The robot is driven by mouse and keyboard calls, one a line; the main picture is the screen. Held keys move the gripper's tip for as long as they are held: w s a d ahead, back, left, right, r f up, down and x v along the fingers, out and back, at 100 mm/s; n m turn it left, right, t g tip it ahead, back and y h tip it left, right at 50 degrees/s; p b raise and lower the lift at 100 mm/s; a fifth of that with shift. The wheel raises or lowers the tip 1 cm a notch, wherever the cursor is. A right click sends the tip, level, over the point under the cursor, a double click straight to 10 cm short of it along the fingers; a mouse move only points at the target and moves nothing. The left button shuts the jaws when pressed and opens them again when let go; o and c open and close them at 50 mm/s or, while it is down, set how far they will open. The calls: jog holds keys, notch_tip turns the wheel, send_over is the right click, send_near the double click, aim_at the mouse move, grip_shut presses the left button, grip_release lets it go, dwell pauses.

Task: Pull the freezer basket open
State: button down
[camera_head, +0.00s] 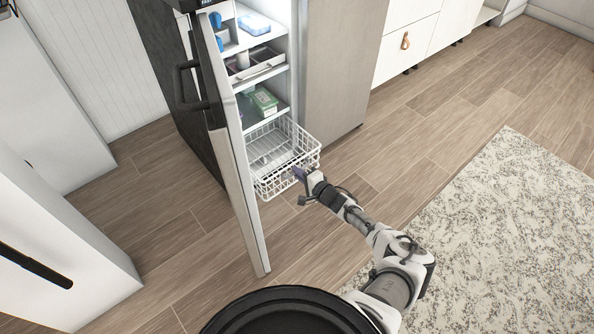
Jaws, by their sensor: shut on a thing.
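The freezer basket (270,151) is a white wire basket at the bottom of the open fridge-freezer. It juts out of the cabinet past the shelves above it, and its inside looks empty. My gripper (301,176) is at the basket's front right, shut on its front rim. The exact contact at the fingers is small and partly hidden by the gripper itself.
The open freezer door (228,130) stands close on the basket's left. Shelves above hold a green box (264,100) and a blue pack (254,25). A patterned rug (500,230) lies at right. Wooden floor in front of the basket is clear.

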jog(key=c, duration=1.5)
grip_release()
jog(key=shift+s, duration=0.1)
jog(key=p+v, duration=0.4)
jog(key=v, duration=0.9)
jog(key=shift+s+d, duration=0.2)
jog(key=shift+s, duration=0.05)
jog(key=shift+r, duration=0.1)
